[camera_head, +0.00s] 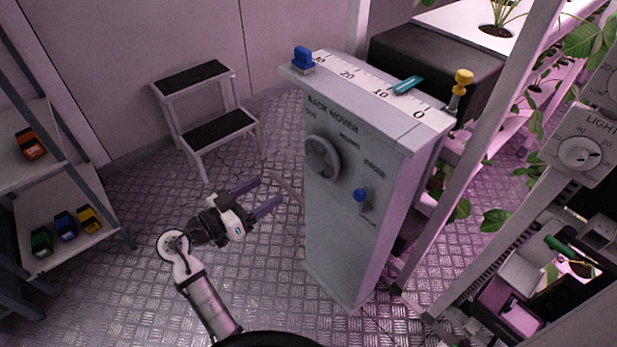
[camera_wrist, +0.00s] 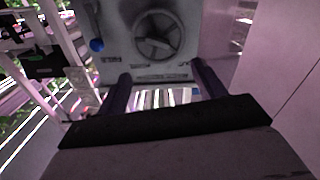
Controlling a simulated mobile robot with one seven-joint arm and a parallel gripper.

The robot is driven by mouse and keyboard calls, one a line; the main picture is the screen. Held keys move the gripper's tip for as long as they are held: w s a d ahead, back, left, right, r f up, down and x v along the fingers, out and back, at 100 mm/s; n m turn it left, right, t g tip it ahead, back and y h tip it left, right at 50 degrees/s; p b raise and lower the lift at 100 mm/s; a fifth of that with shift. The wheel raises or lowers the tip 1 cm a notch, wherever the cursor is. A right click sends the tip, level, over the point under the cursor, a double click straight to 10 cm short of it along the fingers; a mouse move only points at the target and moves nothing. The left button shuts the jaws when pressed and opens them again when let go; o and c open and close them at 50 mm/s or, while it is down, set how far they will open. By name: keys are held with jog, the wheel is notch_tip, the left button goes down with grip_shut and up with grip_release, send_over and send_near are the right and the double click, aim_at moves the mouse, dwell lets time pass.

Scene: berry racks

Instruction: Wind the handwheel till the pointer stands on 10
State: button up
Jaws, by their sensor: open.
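The grey spoked handwheel (camera_head: 323,158) is on the front panel of the white cabinet labelled RACK MOVER. It also shows in the wrist view (camera_wrist: 158,35), near the top centre. The teal pointer (camera_head: 407,84) lies across the scale (camera_head: 365,80) on the cabinet top. Its near end appears close to the 10, slightly on the 0 side; the exact reading is hard to tell. My gripper (camera_head: 270,191) is open and empty, left of the cabinet front and apart from the wheel. In the wrist view, its fingers (camera_wrist: 160,72) point towards the wheel, on either side of it.
A blue-knobbed lever (camera_head: 361,195) sits right of and below the wheel. A step stool (camera_head: 207,118) stands behind-left, a shelf (camera_head: 50,262) far left, plant racks right.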

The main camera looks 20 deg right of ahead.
aim_at(309, 166)
jog(key=w+d+m, duration=0.1)
jog(key=d+m, duration=0.1)
jog(key=d, duration=0.2)
jog(key=w+d+m+p, duration=0.1)
jog(key=d+m, duration=0.1)
jog(key=d, duration=0.3)
jog(key=w+d+m+p, duration=0.1)
jog(key=w+d, duration=0.1)
jog(key=d, duration=0.2)
jog(key=shift+w+d+m, duration=0.1)
jog(key=shift+d+m, duration=0.05)
jog(key=shift+m, duration=0.25)
jog(key=shift+c, duration=0.3)
jog(key=c, duration=0.9)
